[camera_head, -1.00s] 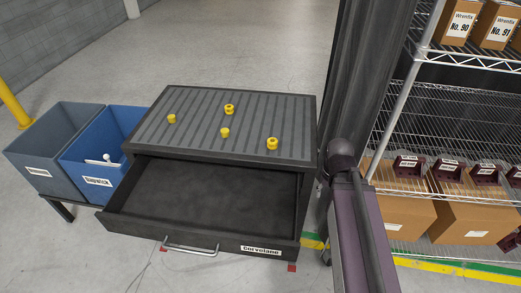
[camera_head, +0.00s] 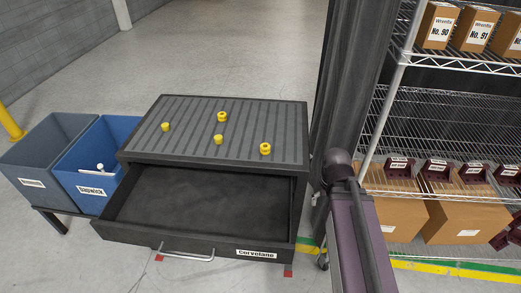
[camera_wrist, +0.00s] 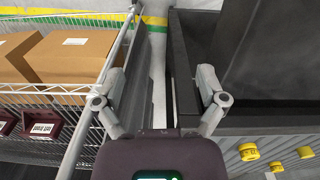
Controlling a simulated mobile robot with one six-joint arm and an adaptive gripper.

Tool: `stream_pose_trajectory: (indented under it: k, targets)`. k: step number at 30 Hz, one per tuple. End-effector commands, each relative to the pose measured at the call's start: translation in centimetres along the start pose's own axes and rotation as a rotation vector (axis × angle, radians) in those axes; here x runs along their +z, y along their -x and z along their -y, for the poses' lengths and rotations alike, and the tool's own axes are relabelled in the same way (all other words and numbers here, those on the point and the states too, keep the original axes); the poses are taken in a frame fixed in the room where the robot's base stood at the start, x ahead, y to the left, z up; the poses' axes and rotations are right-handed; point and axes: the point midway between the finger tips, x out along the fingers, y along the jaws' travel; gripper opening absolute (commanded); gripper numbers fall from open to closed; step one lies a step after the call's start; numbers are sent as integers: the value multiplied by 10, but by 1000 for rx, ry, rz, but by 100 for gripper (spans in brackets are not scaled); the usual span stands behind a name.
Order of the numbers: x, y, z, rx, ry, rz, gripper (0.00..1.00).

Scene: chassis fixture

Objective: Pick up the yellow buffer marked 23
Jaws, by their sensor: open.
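Several yellow buffers stand on the ribbed grey top of the cabinet (camera_head: 185,145) in the head view. One is at left (camera_head: 165,127), one at the back (camera_head: 222,117), one in the middle (camera_head: 219,139) and a larger one at right (camera_head: 265,149). No number is readable on any of them. Some yellow buffers (camera_wrist: 249,152) also show at the lower right of the wrist view. My gripper (camera_wrist: 161,82) is open and empty in the wrist view, off to the side of the buffers. The head view does not show my gripper.
The cabinet's drawer (camera_head: 200,205) is pulled out and looks empty. A grey bin (camera_head: 35,165) and a blue bin (camera_head: 88,185) stand left of it. A wire shelf (camera_head: 430,190) with boxes and maroon parts stands right. A dark curtain (camera_head: 345,90) hangs between.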

Motion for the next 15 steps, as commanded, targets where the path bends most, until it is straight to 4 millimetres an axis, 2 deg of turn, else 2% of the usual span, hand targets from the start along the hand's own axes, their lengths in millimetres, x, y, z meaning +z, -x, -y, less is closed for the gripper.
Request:
stream_pose_trajectory:
  k: [2, 3, 5, 11, 15]
  targets:
    - [-5, -2, 3, 19, 39, -3, 97]
    - [-8, -3, -7, 34, 61, -4, 97]
    - [-14, -5, -12, 61, 111, -6, 97]
    - [-42, -11, 9, 201, 388, -6, 97]
    - [-66, -12, 30, 334, 637, 5, 97]
